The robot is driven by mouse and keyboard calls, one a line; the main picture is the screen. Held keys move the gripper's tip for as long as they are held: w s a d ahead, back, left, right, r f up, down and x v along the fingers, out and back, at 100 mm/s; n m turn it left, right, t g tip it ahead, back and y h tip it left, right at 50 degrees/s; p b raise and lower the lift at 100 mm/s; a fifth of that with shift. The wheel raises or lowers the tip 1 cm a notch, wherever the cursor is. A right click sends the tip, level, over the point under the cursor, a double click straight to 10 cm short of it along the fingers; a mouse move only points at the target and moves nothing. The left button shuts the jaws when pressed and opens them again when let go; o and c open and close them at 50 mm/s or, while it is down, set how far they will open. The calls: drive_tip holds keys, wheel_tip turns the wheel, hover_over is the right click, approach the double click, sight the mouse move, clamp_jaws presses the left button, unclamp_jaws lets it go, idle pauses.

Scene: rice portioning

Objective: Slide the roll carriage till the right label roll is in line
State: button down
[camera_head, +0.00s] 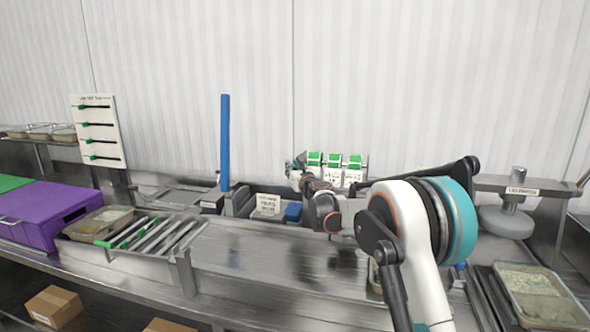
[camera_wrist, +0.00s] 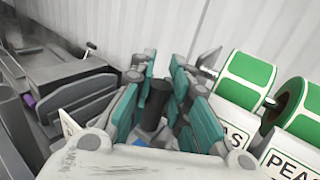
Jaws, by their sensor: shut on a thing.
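The roll carriage carries three green-and-white label rolls, left (camera_head: 314,158), middle (camera_head: 334,160) and right (camera_head: 354,161), with white cards below them at the back of the bench. Two rolls show large in the wrist view, one nearer the middle (camera_wrist: 247,80) and one at the right edge (camera_wrist: 302,108), above cards with partly cut lettering. My gripper (camera_wrist: 156,98) has teal pads closed around a dark upright knob (camera_wrist: 155,103) left of the rolls. In the head view my gripper (camera_head: 297,170) is at the carriage's left end. How the knob joins the carriage is hidden.
A blue post (camera_head: 225,140) stands left of the carriage. A lettered white card (camera_head: 268,204) and a blue block (camera_head: 293,212) are in front. A tray of green-handled utensils (camera_head: 150,235) and a purple box (camera_head: 50,212) are left. The bench middle is clear.

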drive_tip(key=c, duration=1.8)
unclamp_jaws()
drive_tip(key=shift+s+a, duration=0.1)
drive_tip(key=shift+a, duration=0.3)
drive_tip(key=shift+s+d, duration=0.2)
drive_tip(key=shift+d, duration=0.05)
drive_tip(key=v, duration=1.1)
drive_tip(key=shift+s, duration=0.25)
